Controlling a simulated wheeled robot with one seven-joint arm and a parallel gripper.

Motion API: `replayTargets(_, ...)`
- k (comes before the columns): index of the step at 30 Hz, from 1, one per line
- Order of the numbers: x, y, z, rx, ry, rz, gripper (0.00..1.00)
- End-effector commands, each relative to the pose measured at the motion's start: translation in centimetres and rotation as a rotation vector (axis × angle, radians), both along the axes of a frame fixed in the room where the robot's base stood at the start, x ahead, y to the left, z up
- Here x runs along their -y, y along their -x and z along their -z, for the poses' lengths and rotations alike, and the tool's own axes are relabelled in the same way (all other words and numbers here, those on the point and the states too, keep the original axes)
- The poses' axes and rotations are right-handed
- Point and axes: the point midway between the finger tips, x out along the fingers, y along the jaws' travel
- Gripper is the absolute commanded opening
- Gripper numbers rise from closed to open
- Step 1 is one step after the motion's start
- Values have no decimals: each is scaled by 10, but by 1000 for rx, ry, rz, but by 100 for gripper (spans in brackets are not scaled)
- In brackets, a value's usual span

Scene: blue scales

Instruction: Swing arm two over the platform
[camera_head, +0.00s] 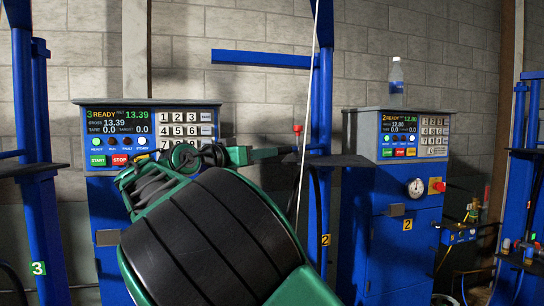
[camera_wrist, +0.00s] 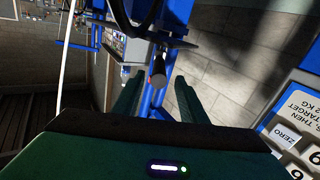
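Arm two (camera_head: 262,59) is a blue horizontal bar reaching left from the post (camera_head: 325,85) of the station with the yellow 2 label (camera_head: 326,240). A small red knob (camera_head: 297,129) stands beside this post, above a dark flat plate (camera_head: 335,160) that looks like the platform. My gripper (camera_head: 274,153) points right toward the post, below the bar. In the wrist view its green fingers (camera_wrist: 158,76) are apart. A dark rod with a reddish end (camera_wrist: 157,78) shows between the fingertips; I cannot tell whether it is within them or beyond. No grip shows.
Console 3 (camera_head: 150,130) and console 2 (camera_head: 405,135) both show READY. A bottle (camera_head: 396,75) stands on console 2. Station 3's post (camera_head: 35,150) is left. A pale cable (camera_head: 312,90) hangs near my gripper. Another blue frame (camera_head: 525,150) stands at right.

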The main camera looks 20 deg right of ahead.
Motion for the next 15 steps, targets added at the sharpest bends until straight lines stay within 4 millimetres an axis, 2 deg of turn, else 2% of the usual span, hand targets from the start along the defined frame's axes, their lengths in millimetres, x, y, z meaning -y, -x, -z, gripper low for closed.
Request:
replayTargets(1,9,-5,0,0,-1,3,39)
replayTargets(6,31,-21,0,-1,0,3,39)
replayTargets(15,49,-34,1,-2,-1,0,39)
